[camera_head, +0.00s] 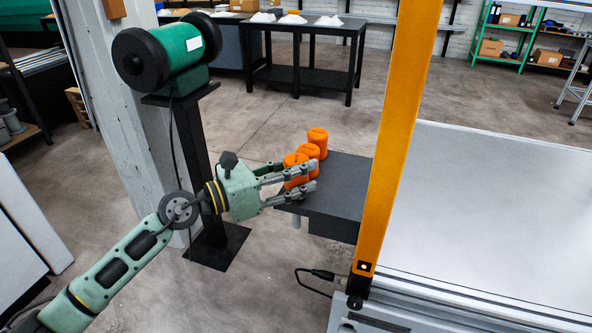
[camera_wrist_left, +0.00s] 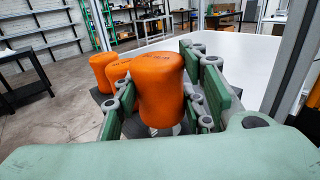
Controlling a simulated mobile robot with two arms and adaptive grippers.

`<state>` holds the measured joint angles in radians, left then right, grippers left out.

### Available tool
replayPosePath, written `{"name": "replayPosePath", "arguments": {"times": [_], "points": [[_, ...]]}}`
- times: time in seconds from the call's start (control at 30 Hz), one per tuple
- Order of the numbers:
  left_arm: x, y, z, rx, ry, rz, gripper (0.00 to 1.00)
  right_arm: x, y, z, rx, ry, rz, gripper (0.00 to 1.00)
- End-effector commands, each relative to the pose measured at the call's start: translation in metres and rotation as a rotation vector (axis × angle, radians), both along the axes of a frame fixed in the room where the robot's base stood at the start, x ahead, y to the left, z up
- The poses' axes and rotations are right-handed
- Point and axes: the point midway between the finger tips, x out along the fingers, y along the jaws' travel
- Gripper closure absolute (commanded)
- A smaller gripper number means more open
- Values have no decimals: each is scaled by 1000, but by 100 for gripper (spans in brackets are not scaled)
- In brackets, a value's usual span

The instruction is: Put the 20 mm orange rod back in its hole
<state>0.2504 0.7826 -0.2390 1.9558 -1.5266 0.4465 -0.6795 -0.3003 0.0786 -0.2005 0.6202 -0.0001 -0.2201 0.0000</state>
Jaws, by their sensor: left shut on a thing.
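Three orange rods with rounded knob-like tops stand in a row at the left end of a dark grey shelf (camera_head: 345,190). My left gripper (camera_head: 300,185) is shut on the nearest orange rod (camera_head: 297,165), with a finger on each side of it. The held orange rod (camera_wrist_left: 157,85) is upright between the green finger pads in the wrist view. Its top marking is too small to read, so I cannot tell its size. My right gripper is not in view.
A yellow post (camera_head: 400,120) rises right of the shelf, beside a large pale panel (camera_head: 500,200). A green cylindrical device (camera_head: 175,50) stands on a black stand at left. A black table (camera_head: 305,70) is at the back. Open floor lies between.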

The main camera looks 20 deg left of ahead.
Motion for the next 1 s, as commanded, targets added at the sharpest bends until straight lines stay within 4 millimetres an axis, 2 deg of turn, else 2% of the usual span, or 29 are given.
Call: {"name": "replayPosePath", "arguments": {"times": [0.5, 0.73, 0.77, 1.0], "points": [[0, 0, -18, 0, -1, 0, 88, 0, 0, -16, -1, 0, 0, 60], [0, 0, -17, 0, -1, 0, 88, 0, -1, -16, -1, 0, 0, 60], [0, 0, -17, 0, -1, 0, 61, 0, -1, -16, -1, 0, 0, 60], [0, 0, -17, 0, -1, 0, 40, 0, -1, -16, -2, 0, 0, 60]]}}
